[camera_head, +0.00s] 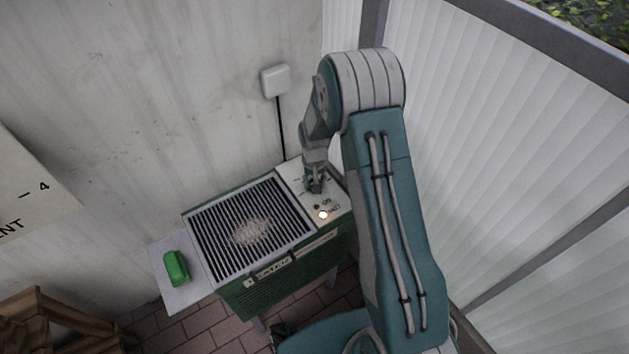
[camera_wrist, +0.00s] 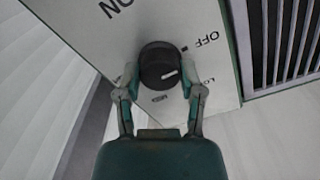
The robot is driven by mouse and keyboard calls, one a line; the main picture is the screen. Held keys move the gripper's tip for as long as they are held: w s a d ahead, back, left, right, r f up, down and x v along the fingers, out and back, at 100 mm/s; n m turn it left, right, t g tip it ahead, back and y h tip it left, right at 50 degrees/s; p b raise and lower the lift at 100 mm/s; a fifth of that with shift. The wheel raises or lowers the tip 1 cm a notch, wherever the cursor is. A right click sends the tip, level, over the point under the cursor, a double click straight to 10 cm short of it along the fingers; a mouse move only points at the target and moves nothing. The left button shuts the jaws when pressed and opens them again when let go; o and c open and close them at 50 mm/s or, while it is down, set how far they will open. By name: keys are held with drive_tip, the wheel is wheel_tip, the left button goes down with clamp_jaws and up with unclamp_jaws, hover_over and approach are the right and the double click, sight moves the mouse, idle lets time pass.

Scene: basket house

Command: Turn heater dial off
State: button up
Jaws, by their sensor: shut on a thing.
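The green heater (camera_head: 275,290) stands against the wall, with a grille on top and a pale control panel (camera_head: 337,206) at its right end. In the wrist view, the round black dial (camera_wrist: 157,58) sits on the panel. Its white pointer mark is on the lower right, aimed rightward between the OFF label (camera_wrist: 207,40) and the LOW label (camera_wrist: 208,80). My gripper (camera_wrist: 160,78) is shut on the dial, one finger on each side. In the head view my gripper (camera_head: 315,187) reaches down onto the panel and hides the dial.
A small lit lamp (camera_head: 322,215) glows on the panel. A green object (camera_head: 176,267) lies on the side shelf (camera_head: 187,296) at left. A white wall box (camera_head: 275,81) with a black cable is behind. A ribbed white wall (camera_head: 500,130) stands close at right.

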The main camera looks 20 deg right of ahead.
drive_tip(key=shift+w+n, duration=0.1)
drive_tip(key=shift+n, duration=0.4)
drive_tip(key=o, duration=1.2)
drive_tip(key=shift+c, duration=0.2)
wheel_tip(320, 180, up, 12)
drive_tip(key=shift+a, duration=0.1)
